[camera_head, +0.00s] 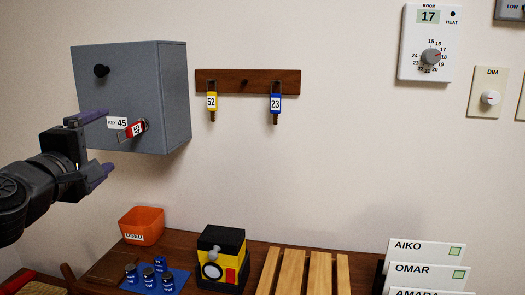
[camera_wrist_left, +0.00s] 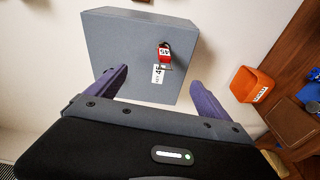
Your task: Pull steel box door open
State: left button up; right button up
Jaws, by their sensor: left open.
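The grey steel box (camera_head: 165,75) hangs on the wall at the upper left, and its door (camera_head: 115,80) looks shut. A round black knob (camera_head: 101,70) sits on the upper left of the door. A key with a red tag (camera_head: 137,129) is at the lock beside a "KEY 45" label (camera_head: 117,122). My left gripper (camera_head: 98,148) is open and empty in front of the box's lower left part. In the left wrist view the box (camera_wrist_left: 125,45) and red tag (camera_wrist_left: 165,54) show beyond the open fingers (camera_wrist_left: 158,92). The knob is not clear there. My right gripper is not in view.
The wall between is free.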

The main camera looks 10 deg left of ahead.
aim_at(123, 79)
jog(key=k+l, duration=0.15)
jog(key=k, duration=0.35)
jog(key=k+l, duration=0.2)
jog(key=k, duration=0.3)
